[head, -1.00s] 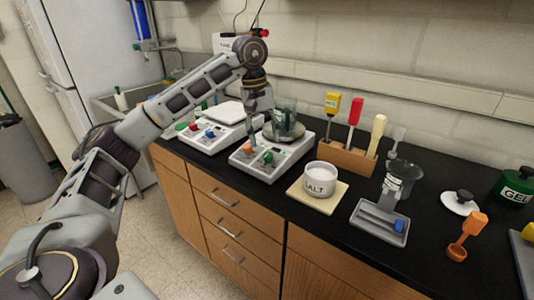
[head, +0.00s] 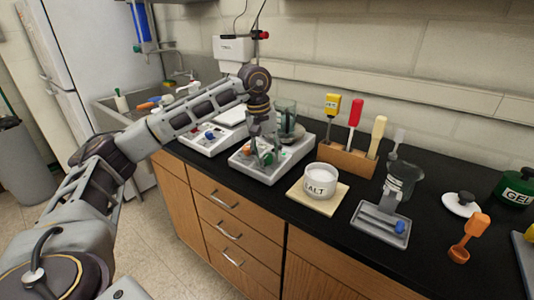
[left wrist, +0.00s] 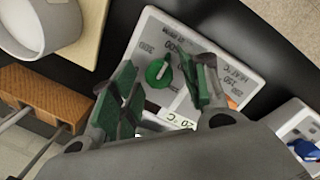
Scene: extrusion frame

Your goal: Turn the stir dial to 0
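The hotplate stirrer (head: 270,172) stands on the black bench, with a glass beaker (head: 287,117) on its plate. The orange dial (left wrist: 232,102) beside the HEAT °C marking is mostly hidden by a finger. My left gripper (left wrist: 163,80) points down above the panel. Its green-padded fingers are open, spread on either side of the green dial with gaps visible. It also shows in the head view (head: 261,150). My right gripper is out of view.
A second device (head: 205,138) with a blue knob stands left of the stirrer. A salt dish (head: 320,180) on a tan board (head: 334,200) sits close on the right. Behind is a wooden tool rack (head: 347,158). Further right is a grey tray (head: 380,224).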

